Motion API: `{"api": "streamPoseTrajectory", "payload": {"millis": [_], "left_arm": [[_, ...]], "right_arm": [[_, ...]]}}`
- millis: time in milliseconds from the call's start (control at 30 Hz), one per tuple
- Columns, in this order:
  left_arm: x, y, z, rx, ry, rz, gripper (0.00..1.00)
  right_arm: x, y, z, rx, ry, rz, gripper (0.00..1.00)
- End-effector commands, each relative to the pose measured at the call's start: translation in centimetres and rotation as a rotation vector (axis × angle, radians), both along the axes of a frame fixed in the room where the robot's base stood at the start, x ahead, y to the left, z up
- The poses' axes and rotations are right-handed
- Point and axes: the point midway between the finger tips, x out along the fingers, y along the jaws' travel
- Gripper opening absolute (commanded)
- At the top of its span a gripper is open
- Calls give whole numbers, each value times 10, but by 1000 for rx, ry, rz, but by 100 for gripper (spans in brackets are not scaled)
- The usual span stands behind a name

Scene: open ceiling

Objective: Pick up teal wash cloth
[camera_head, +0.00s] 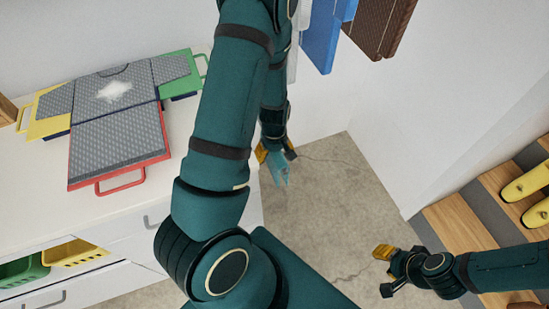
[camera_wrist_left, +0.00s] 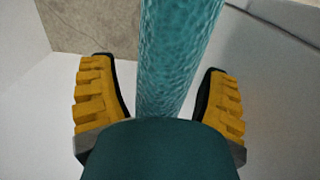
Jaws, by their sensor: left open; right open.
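The teal wash cloth (camera_wrist_left: 176,55) shows in the left wrist view as a textured teal strip running between the two yellow-padded fingers of my left gripper (camera_wrist_left: 158,70). There is a visible gap between the cloth and each finger. My wrist housing hides its near end. In the head view a small part of the cloth (camera_head: 279,170) shows just below my left gripper (camera_head: 276,152), which is open near the white wall and the counter's end. My right gripper (camera_head: 385,271) is open and empty, at the lower right above the floor.
A white counter (camera_head: 40,205) at left carries grey-topped boards with red, green and yellow edges (camera_head: 115,145). Green and yellow baskets (camera_head: 75,253) sit below. Blue (camera_head: 321,35) and brown (camera_head: 380,25) items hang at top. Wooden steps (camera_head: 460,222) with yellow objects (camera_head: 527,183) stand right. Floor between (camera_head: 330,210) is clear.

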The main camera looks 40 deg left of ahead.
Motion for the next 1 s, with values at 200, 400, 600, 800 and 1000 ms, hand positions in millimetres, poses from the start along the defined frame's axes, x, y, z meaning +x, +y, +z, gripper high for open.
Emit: {"api": "streamPoseTrajectory", "payload": {"millis": [200,400,600,800,1000], "left_arm": [[0,0,1,0,0,-1,52],[0,0,1,0,0,-1,3],[0,0,1,0,0,-1,3],[0,0,2,0,1,-1,2],[1,2,14,0,0,-1,2]], "right_arm": [[0,0,1,0,0,0,41],[0,0,1,0,0,0,41],[0,0,1,0,0,0,41],[0,0,2,0,0,0,41],[2,0,11,-2,-6,-4,41]]}}
